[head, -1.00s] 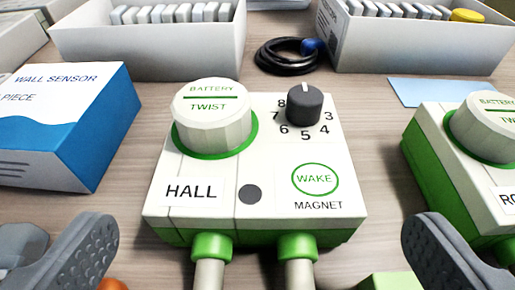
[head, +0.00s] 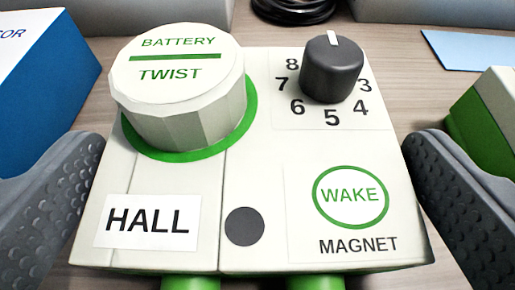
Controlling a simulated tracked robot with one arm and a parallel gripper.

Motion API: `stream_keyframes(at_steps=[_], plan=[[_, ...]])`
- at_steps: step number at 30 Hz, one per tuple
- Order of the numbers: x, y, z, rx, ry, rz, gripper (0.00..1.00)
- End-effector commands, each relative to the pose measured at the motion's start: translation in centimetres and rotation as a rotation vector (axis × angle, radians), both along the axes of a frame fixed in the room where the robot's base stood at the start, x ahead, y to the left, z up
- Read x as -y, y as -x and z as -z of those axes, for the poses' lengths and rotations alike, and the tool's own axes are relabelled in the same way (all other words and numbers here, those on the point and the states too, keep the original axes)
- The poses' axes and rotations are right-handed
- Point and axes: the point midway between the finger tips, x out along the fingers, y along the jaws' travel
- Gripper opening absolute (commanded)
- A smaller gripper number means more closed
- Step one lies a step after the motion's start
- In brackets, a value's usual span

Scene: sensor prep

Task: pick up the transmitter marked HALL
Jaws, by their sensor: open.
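The transmitter marked HALL (head: 255,185) is a white box with green parts, and it fills the middle of the head view. It has a large round battery cap (head: 180,85), a dark grey dial (head: 331,70), a dark round spot and a WAKE label. Two green fittings show at its near edge, cut off by the picture's bottom. My gripper (head: 255,210) is open, with one grey ridged finger on the left and one on the right of the transmitter. The left finger looks very close to the box's side; I cannot tell whether either finger touches it.
A blue and white box (head: 50,85) stands at the left. Another green and white transmitter (head: 490,120) stands at the right, close beyond the right finger. A black cable (head: 292,10), a light blue card (head: 460,45) and pale bins lie at the back.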

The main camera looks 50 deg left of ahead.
Motion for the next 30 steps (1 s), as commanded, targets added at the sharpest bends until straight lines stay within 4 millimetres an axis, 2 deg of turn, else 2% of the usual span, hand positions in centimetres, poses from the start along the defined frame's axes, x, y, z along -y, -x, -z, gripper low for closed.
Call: stream_keyframes(at_steps=[1,5,16,23,27,30], plan=[[0.0,0.0,0.0,0.000,0.000,0.000,0.97],[0.0,0.0,0.0,-0.001,0.001,0.000,0.61],[0.0,0.0,-0.3,0.000,0.000,0.000,0.62],[0.0,0.0,-2.1,0.001,0.000,0.000,0.62],[0.0,0.0,-3.9,0.002,0.001,-0.001,0.62],[0.9,0.7,-3.6,-0.002,-0.001,0.001,0.62]])
